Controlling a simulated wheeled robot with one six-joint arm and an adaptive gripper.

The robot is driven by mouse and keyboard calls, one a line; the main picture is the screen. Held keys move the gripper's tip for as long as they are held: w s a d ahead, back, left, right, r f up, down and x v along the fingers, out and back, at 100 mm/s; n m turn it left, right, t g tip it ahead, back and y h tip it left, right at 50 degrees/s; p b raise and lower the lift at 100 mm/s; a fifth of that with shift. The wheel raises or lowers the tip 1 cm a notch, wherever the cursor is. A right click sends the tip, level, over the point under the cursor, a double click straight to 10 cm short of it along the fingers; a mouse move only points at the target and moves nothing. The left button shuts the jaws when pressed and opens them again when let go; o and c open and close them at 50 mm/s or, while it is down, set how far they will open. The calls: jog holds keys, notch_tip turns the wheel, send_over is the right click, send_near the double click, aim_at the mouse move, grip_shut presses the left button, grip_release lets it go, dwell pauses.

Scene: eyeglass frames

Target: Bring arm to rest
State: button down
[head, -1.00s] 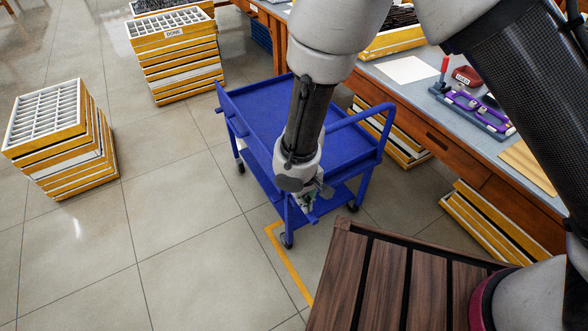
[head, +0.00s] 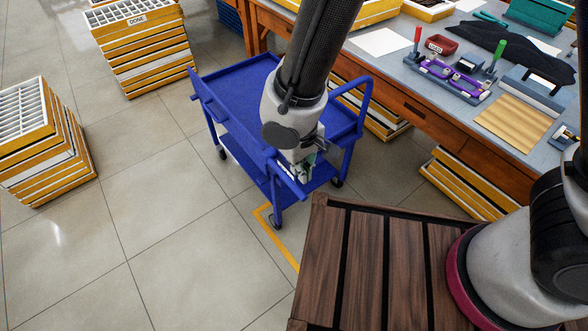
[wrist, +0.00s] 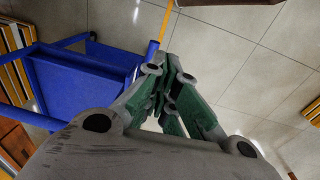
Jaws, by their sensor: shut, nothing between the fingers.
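My gripper (head: 304,172) hangs at the end of my arm, pointing down in front of the near side of the blue cart (head: 240,95). The wrist view shows its grey and green fingers (wrist: 172,72) closed together with nothing between them. The blue cart also shows in the wrist view (wrist: 75,85), to the left of the fingers. In the head view my wrist hides part of the cart's top, which looks empty where it shows. I cannot tell the exact gap between the fingers and the cart.
The workbench (head: 415,80) at the right holds a purple eyeglass frame (head: 455,80) in a fixture and a red bowl (head: 440,45). Stacked yellow trays (head: 135,55) marked DONE and another stack (head: 45,150) stand at the left. Tiled floor (head: 160,220) is clear in front.

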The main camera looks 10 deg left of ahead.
jog(key=shift+s+d+r, duration=0.25)
jog(key=shift+r, duration=0.05)
jog(key=w+d+r+m+g+h, duration=0.1)
jog(key=w+d+r, duration=0.2)
jog(key=d+r, duration=0.75)
jog(key=w+d+r, duration=0.2)
jog(key=d+r, duration=0.5)
jog(key=d, duration=0.6)
jog(key=s+d+r+m+t, duration=0.2)
jog(key=d+r+m, duration=0.2)
jog(key=d, duration=0.6)
jog(key=s+d+r+m+t+y, duration=0.1)
jog(key=s+d+r+m+t, duration=0.1)
jog(key=d+r+m, duration=0.2)
jog(key=d+r, duration=0.3)
jog(key=d, duration=0.2)
jog(key=shift+d+r+m+t, duration=0.3)
jog(key=shift+d+r+m, duration=0.1)
